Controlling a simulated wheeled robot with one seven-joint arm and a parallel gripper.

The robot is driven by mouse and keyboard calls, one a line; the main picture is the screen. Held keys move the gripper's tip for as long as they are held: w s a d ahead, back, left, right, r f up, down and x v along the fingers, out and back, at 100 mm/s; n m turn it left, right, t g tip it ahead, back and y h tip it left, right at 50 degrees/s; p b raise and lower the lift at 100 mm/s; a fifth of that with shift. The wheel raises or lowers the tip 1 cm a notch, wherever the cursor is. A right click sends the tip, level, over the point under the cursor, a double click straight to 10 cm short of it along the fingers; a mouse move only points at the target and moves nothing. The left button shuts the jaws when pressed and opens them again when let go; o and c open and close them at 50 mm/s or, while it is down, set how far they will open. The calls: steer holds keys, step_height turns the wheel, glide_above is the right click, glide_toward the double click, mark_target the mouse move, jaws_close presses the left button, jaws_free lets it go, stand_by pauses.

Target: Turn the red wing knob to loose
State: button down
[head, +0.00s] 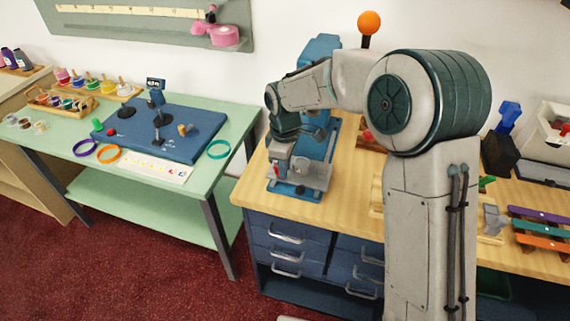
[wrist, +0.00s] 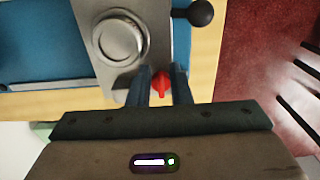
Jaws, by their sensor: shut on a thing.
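The red wing knob (wrist: 161,84) sits at the edge of a grey metal block (wrist: 125,40) in the wrist view. A small bit of red (head: 277,171) shows below my wrist in the head view. My gripper (wrist: 162,82) is shut on the red wing knob, one dark finger on each side. The block has a large round silver disc (wrist: 120,38) and belongs to the blue machine (head: 318,60) on the wooden bench. Any marking for loose is not readable.
A black ball handle (wrist: 200,13) stands out beside the block. The wooden bench (head: 252,185) has its front edge close by. A green table (head: 215,170) with a blue board, coloured rings and jars stands left. Coloured strips (head: 540,228) lie at right.

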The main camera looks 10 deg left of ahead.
steer(key=shift+a, duration=0.15)
steer(key=c, duration=1.3)
jaws_free()
steer(key=shift+c, duration=0.2)
steer(key=shift+r, duration=0.1)
steer(key=shift+r, duration=0.25)
step_height(320, 180, up, 13)
steer(key=shift+r, duration=0.1)
